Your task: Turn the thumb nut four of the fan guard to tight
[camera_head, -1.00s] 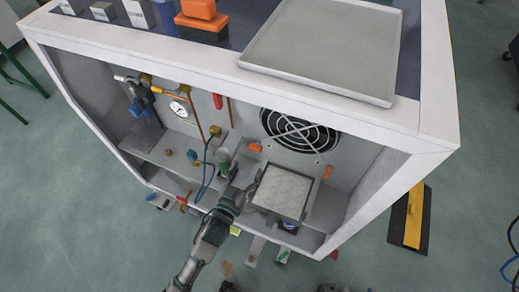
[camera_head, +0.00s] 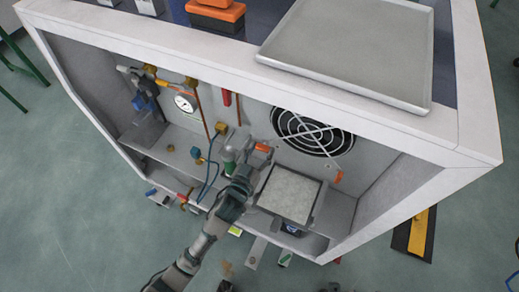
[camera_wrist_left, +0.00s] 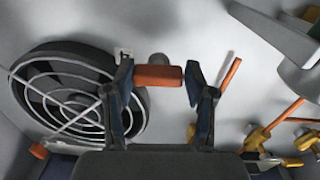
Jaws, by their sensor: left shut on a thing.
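The round fan guard (camera_head: 313,132) with pale rings is on the back panel of the white housing; it also fills the left of the left wrist view (camera_wrist_left: 72,95). An orange thumb nut (camera_head: 263,148) sits at the guard's lower left in the head view. My left gripper (camera_head: 254,155) reaches it. In the left wrist view my left gripper (camera_wrist_left: 158,78) has one finger at each end of the orange thumb nut (camera_wrist_left: 157,76), shut on it. Another orange thumb nut (camera_head: 338,176) sits at the guard's lower right. My right gripper is not in view.
A grey filter-like panel (camera_head: 290,194) stands just right of my left arm. A gauge (camera_head: 184,103), brass fittings and a blue hose (camera_head: 207,172) lie to the left. A grey tray (camera_head: 350,50) is on the housing top. The housing's right wall (camera_head: 390,190) bounds the space.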

